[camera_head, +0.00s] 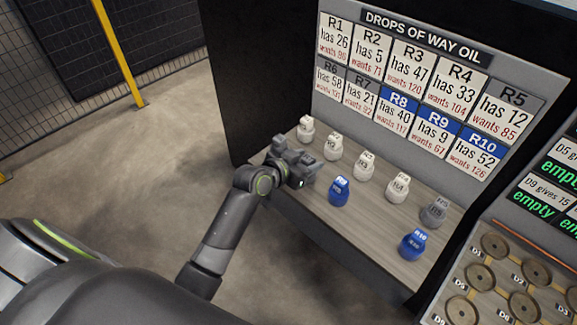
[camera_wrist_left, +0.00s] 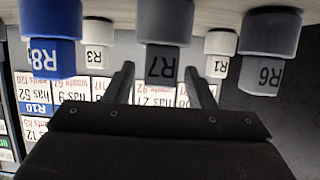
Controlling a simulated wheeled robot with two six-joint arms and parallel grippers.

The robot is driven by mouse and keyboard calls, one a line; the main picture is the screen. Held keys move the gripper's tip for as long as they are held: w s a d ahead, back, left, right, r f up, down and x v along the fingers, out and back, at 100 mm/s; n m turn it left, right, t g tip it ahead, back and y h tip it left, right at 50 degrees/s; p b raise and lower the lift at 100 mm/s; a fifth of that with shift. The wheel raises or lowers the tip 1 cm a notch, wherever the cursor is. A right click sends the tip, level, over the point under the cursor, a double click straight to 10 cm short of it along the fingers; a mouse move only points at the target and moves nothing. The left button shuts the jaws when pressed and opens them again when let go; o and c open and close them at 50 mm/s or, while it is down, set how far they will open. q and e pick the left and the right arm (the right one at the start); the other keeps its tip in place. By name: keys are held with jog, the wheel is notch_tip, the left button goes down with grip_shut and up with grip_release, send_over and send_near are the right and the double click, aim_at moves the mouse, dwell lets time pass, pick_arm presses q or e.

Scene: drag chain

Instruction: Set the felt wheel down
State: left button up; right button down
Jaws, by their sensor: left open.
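My left gripper (camera_head: 297,163) is over the near left part of the shelf, its arm coming in from the lower left. It is open. In the left wrist view, which is upside down, the left gripper (camera_wrist_left: 160,68) has its two fingers on either side of the dark grey bottle R7 (camera_wrist_left: 165,28). I cannot tell whether the fingertips reach around R7 or stop short of it. I see nothing held between them. I cannot single out a felt wheel in either view. Round brown discs (camera_head: 495,246) sit on the panel at the right. My right gripper is out of view.
White bottles R1 (camera_head: 305,129) to R4 (camera_head: 397,188) and grey R5 (camera_head: 433,213) line the shelf's back. Blue R8 (camera_head: 339,191) and R10 (camera_head: 412,244) stand in front, with bare shelf between. Grey R6 (camera_wrist_left: 268,50) is beside R7. A sign board (camera_head: 420,85) rises behind.

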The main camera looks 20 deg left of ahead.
pick_arm(q)
jog(key=v, duration=0.9)
jog(key=shift+s+a, duration=0.1)
jog(key=s+a+f+n+g+y, duration=0.1)
jog(key=s+a+f+y, duration=0.15)
jog(key=f, duration=0.75)
jog(key=s+a+f+n+g+y, duration=0.1)
jog(key=s+a+f+n+g, duration=0.2)
jog(key=f, duration=0.7)
jog(key=s+a+f+y, duration=0.2)
jog(key=s+a+f, duration=0.15)
jog(key=f, duration=0.65)
jog(key=s+f+g, duration=0.2)
jog(key=s+f, duration=0.4)
jog(key=s, duration=0.5)
jog(key=s+f+g, duration=0.3)
jog(key=s+f, duration=0.4)
jog(key=s, duration=0.4)
jog(key=s+f+g, duration=0.2)
jog(key=s+f, duration=0.5)
jog(key=s, duration=0.4)
jog(key=shift+s+d+n, duration=0.3)
jog(key=shift+s, duration=0.1)
